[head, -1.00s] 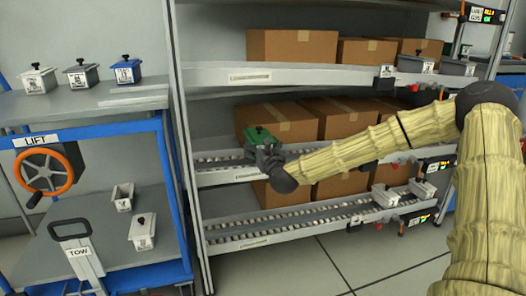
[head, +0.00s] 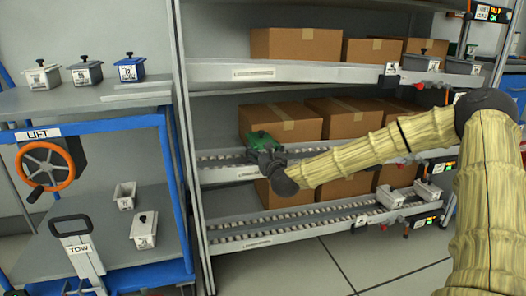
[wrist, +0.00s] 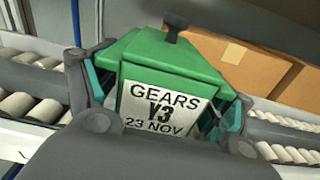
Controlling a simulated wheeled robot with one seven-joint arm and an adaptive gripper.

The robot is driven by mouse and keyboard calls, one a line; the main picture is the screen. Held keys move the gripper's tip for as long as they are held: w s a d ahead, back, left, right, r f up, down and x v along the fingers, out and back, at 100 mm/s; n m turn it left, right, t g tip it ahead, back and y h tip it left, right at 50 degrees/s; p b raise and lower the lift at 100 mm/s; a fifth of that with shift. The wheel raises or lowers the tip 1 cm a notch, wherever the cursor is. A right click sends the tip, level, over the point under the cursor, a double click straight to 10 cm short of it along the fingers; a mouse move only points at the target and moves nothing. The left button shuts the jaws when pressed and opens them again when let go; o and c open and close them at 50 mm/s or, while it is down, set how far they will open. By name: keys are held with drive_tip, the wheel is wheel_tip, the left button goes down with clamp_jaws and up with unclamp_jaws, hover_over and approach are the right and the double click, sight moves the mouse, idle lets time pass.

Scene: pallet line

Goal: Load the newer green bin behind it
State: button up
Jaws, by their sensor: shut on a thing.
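A green bin (head: 263,140) with a lid and dark knob is at the left end of the middle roller shelf (head: 222,175). In the wrist view the green bin (wrist: 175,62) carries a white label reading "GEARS V3 23 NOV". My gripper (head: 268,160) is shut on it, with a finger at each side of the label in the wrist view (wrist: 165,115). The bin looks tilted in the wrist view. Whether its base touches the rollers is hidden. No other green bin shows clearly.
Cardboard boxes (head: 290,122) stand behind the rollers. A blue-framed cart (head: 95,127) at left holds white, grey and blue lidded bins (head: 130,70). The lower roller lane (head: 300,218) is mostly clear, with grey bins (head: 390,196) at its right end.

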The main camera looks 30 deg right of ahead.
drive_tip(key=shift+s+f+b, duration=0.1)
drive_tip(key=shift+f+b, duration=0.55)
drive_tip(key=shift+f, duration=0.1)
idle(0.8)
drive_tip(key=o, duration=1.2)
drive_tip(key=shift+o, duration=0.8)
drive_tip(key=shift+f, duration=0.1)
drive_tip(key=shift+a, duration=0.1)
drive_tip(key=shift+s+f, duration=0.2)
drive_tip(key=r+v, duration=0.1)
drive_tip(key=v, duration=1)
drive_tip(key=shift+s+r, duration=0.15)
drive_tip(key=shift+s, duration=0.05)
idle(1.5)
